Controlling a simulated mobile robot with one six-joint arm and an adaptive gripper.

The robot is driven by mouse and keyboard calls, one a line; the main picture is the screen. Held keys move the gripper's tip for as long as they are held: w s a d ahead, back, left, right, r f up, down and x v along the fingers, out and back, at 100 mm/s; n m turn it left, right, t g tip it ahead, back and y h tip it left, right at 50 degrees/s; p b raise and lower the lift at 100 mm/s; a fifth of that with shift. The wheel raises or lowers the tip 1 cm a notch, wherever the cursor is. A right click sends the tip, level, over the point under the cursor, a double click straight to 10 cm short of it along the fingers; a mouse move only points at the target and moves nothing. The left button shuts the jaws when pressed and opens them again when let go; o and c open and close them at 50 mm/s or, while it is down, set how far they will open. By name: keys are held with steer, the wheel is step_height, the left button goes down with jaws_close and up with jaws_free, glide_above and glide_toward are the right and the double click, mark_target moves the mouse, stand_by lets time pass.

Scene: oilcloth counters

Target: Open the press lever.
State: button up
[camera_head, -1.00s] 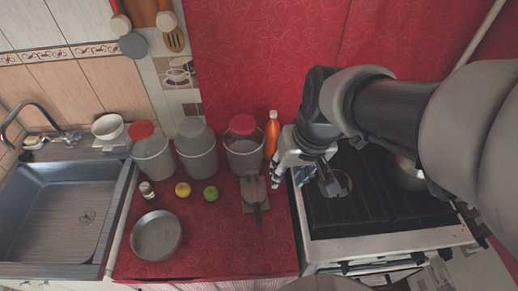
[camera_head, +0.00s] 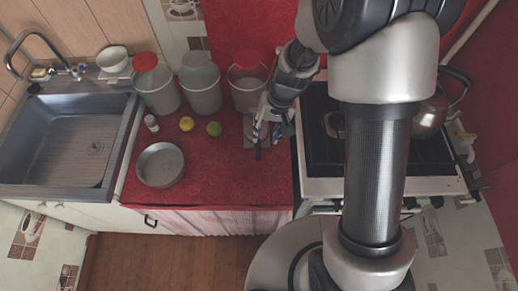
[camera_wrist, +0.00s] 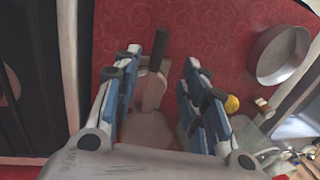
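Three lidded jars, one of them grey-lidded (camera_head: 201,91), stand behind the press. A lemon (camera_head: 187,124), a green apple (camera_head: 214,129), a small jar (camera_head: 151,123) and a round pan (camera_head: 161,165) are to the left. The stove (camera_head: 325,148) is at the right.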

mark_target(259, 151)
steer(key=f+b, duration=0.1)
steer(key=f, duration=0.3)
steer(key=a+f+b, duration=0.1)
steer(key=f, duration=0.3)
steer(key=a+f+b, duration=0.1)
steer(key=f, duration=0.3)
steer(key=shift+a+b, duration=0.15)
steer(key=shift+b, duration=0.2)
steer(key=shift+r, duration=0.1)
jaws_close()
